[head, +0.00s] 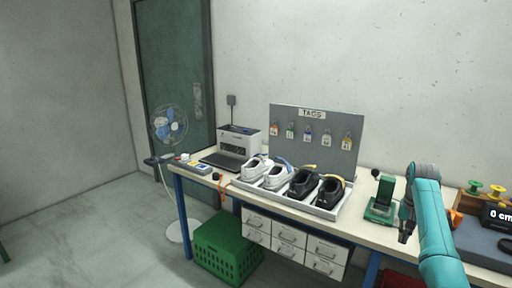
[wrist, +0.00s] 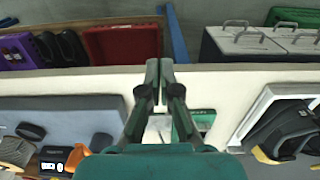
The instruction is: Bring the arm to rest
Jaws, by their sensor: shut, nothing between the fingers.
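My teal arm (head: 432,220) rises at the right of the head view and bends down over the workbench (head: 380,232). My gripper (head: 404,238) points down near the bench's front edge, just in front of the green hand press (head: 380,208). In the wrist view my gripper (wrist: 160,66) has its two dark fingers together, with nothing between them. The green press (wrist: 203,120) shows partly behind the right finger.
A grey tray (head: 328,213) of white and black shoes stands left of the gripper. A grey mat (wrist: 90,106) with a small display (wrist: 53,160) lies on its other side. Drawers (head: 290,238), a green crate (head: 215,250) and a red crate (wrist: 122,45) are below the bench.

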